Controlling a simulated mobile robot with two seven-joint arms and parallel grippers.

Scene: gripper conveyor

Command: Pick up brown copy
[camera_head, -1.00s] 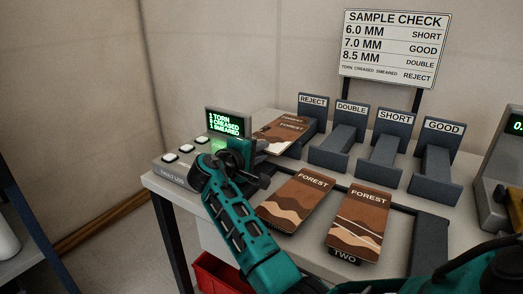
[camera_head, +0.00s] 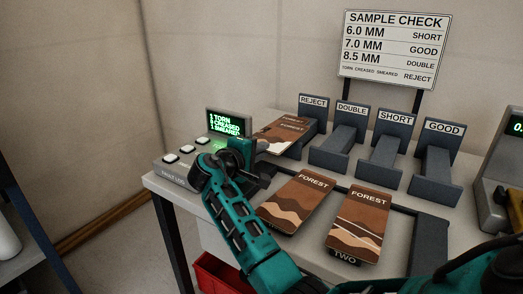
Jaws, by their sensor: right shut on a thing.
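My right gripper (camera_head: 264,163) is shut on the near edge of a brown copy (camera_head: 277,138) at the REJECT stand (camera_head: 313,112). The fingers are dark and partly hide this edge. A second brown cover shows behind it, largely overlapped, so I cannot tell how the two rest on each other. Two more brown FOREST copies lie flat at the front of the table, one on the left (camera_head: 297,202) and one on the right (camera_head: 358,225), the right one above a label reading TWO. My left gripper is not in view.
The fault log box (camera_head: 178,172) with white buttons and a lit green display (camera_head: 229,123) stands left of my gripper. The DOUBLE (camera_head: 351,108), SHORT (camera_head: 395,117) and GOOD (camera_head: 443,128) stands are empty. A red bin (camera_head: 215,272) is below the table.

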